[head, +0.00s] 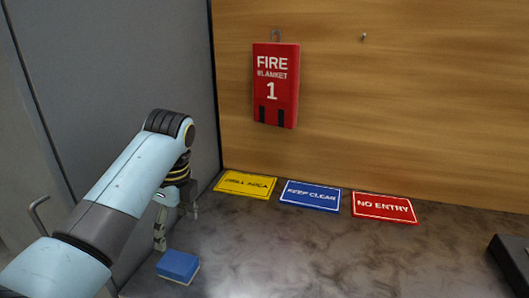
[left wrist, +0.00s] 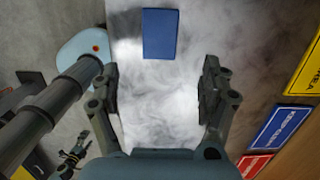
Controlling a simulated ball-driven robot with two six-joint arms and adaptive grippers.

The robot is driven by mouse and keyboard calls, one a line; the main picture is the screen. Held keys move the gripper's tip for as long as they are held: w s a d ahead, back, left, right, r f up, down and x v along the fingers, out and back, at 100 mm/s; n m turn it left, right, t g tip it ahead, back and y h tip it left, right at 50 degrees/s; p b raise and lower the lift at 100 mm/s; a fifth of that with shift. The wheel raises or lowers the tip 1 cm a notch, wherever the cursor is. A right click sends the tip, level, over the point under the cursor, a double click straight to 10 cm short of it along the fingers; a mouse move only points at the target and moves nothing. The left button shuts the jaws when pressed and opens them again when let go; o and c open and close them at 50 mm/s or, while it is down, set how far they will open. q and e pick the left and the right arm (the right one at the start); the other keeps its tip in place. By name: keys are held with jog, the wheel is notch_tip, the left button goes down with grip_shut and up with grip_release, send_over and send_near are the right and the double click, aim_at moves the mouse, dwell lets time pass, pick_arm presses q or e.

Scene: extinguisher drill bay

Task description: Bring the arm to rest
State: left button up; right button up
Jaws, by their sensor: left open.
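My left arm reaches in from the left in the head view, and its gripper (head: 177,228) points down over the grey bench top (head: 270,250). The gripper is open, and nothing shows between its fingers. In the left wrist view the two fingers (left wrist: 159,85) stand well apart over the bench surface. A blue block (head: 178,266) lies on the bench just in front of the gripper, apart from it. It also shows beyond the fingertips in the left wrist view (left wrist: 160,34).
Yellow (head: 245,185), blue (head: 310,195) and red (head: 383,208) signs lie along the wooden back wall. A red fire blanket pack (head: 275,85) hangs above, beside an empty peg (head: 364,37). A dark object (head: 512,262) stands at the right edge. The bench middle is clear.

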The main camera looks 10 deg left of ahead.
pick_arm(q)
jog(key=s+f+n+t, duration=0.2)
jog(key=s+f+n, duration=0.1)
jog(key=s+n, duration=0.65)
jog(key=s+d+r+n+t+h, duration=0.1)
jog(key=s+r+n, duration=0.25)
jog(key=s, duration=0.45)
jog(key=s+r+n+t, duration=0.1)
jog(key=s+r+n, duration=0.3)
jog(key=s, duration=0.5)
notch_tip(320, 180, down, 34)
jog(key=a+f+n+g+b, duration=0.1)
jog(key=a+g+b, duration=0.1)
jog(key=b, duration=0.7)
jog(key=s+f+b, duration=0.4)
jog(key=s+f, duration=0.6)
jog(key=f, duration=0.3)
jog(key=s+a+f+g+b, duration=0.1)
jog(key=s+f+b, duration=0.3)
jog(key=s+f, duration=0.6)
notch_tip(320, 180, down, 4)
jog(key=shift+r+b, duration=0.1)
jog(key=shift+b, duration=0.3)
jog(key=shift+a, duration=0.1)
